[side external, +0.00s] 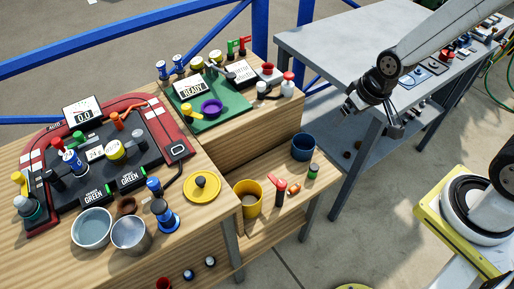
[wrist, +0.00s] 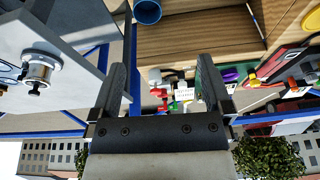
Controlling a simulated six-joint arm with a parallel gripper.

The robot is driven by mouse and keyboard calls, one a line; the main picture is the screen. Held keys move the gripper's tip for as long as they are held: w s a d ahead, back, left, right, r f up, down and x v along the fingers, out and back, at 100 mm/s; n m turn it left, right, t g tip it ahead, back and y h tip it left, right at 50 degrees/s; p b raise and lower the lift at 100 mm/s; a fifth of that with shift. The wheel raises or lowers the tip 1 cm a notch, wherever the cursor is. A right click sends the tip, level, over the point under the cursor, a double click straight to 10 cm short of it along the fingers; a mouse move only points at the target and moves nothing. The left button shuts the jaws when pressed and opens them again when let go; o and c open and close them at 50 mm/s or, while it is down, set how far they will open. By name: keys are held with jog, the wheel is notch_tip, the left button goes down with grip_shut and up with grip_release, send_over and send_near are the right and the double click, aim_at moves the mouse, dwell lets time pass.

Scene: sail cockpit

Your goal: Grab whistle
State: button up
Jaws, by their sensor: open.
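A small orange object (side external: 294,188), which may be the whistle, lies on the lower wooden shelf beside a red-topped item (side external: 280,190). It is too small to identify for sure. My gripper (side external: 392,128) hangs in the air to the upper right of that shelf, near the grey table's front edge. In the wrist view my gripper (wrist: 164,78) is open, with nothing between its two fingers. I cannot make out a whistle in the wrist view.
On the shelf stand a blue cup (side external: 303,147), a yellow cup (side external: 247,198) and a small green-topped jar (side external: 313,171). The blue cup also shows in the wrist view (wrist: 147,11). A crowded wooden bench (side external: 60,250) is at left. The grey table (side external: 310,42) is behind.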

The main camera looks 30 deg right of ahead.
jog(key=w+a+f+m+t, duration=0.2)
jog(key=w+f+t, duration=0.1)
jog(key=w+f, duration=0.45)
jog(key=m+t, duration=0.2)
jog(key=t, duration=0.1)
send_over(298, 189)
jog(key=w+d, duration=0.5)
notch_tip(298, 189, down, 9)
jog(key=s+f+t, duration=0.1)
jog(key=s+f, duration=0.1)
jog(key=f, duration=0.1)
jog(key=s+f+t+h, duration=0.1)
jog(key=s+f+t, duration=0.1)
jog(key=f, duration=0.2)
jog(key=s+f+m+t+h, duration=0.1)
jog(key=s+f, duration=0.2)
jog(key=f, duration=0.1)
jog(key=shift+s+d, duration=0.1)
jog(key=shift+d, duration=0.25)
jog(key=s+a+f+n+t, duration=0.1)
jog(key=a+n, duration=0.1)
jog(key=a+f+n+t+y, duration=0.1)
jog(key=a+f, duration=0.1)
jog(key=s+a+f+n+t, duration=0.1)
jog(key=a+f+n, duration=0.1)
jog(key=shift+s+f+n+y, duration=0.2)
jog(key=shift+s+n+y, duration=0.1)
jog(key=shift+s+y, duration=0.1)
jog(key=shift+w, duration=0.1)
jog(key=shift+w, duration=0.1)
